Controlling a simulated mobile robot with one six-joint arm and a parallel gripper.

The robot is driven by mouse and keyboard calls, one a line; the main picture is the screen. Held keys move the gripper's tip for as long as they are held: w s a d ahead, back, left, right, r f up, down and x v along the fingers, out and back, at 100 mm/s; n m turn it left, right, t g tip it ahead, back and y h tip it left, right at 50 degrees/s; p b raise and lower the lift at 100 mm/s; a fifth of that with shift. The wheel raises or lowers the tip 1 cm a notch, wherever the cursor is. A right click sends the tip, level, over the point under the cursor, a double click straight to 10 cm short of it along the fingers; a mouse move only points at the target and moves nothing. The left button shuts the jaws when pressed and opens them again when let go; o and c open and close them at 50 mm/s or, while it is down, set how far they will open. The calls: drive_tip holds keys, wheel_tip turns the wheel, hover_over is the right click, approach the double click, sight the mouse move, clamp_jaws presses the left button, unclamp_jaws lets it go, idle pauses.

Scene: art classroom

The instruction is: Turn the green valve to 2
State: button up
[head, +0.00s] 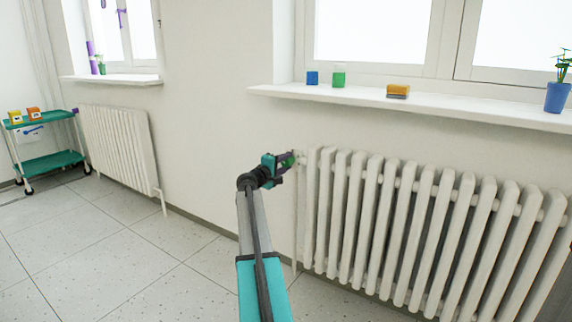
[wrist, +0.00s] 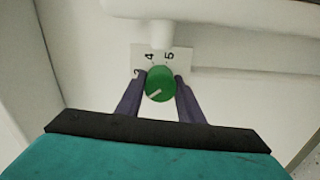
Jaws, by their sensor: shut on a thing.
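The green valve (wrist: 160,84) is a round knob with a pale pointer mark, at the upper left end of the near radiator. In the wrist view the mark points to the lower left. A white dial plate (wrist: 181,58) behind it shows 4 and 5 above the knob and a partly hidden figure at its left edge. My gripper (wrist: 160,86) is shut on the knob, one dark finger on each side. In the head view my gripper (head: 288,163) reaches the radiator's left end, where the green valve (head: 289,157) is mostly hidden by the fingers.
The white radiator (head: 400,225) fills the wall on the right. The window sill (head: 440,107) above it holds a blue jar (head: 312,78), a green jar (head: 338,77), an orange block (head: 398,91) and a potted plant (head: 556,97). Floor at left is clear, before a teal cart (head: 50,163).

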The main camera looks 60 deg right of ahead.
drive_tip(key=o, duration=1.1)
drive_tip(key=shift+c, duration=0.2)
drive_tip(key=shift+a, duration=0.2)
drive_tip(key=a+p, duration=0.4)
drive_tip(key=a, duration=0.9)
drive_tip(key=shift+a, duration=0.25)
drive_tip(key=shift+r, duration=0.1)
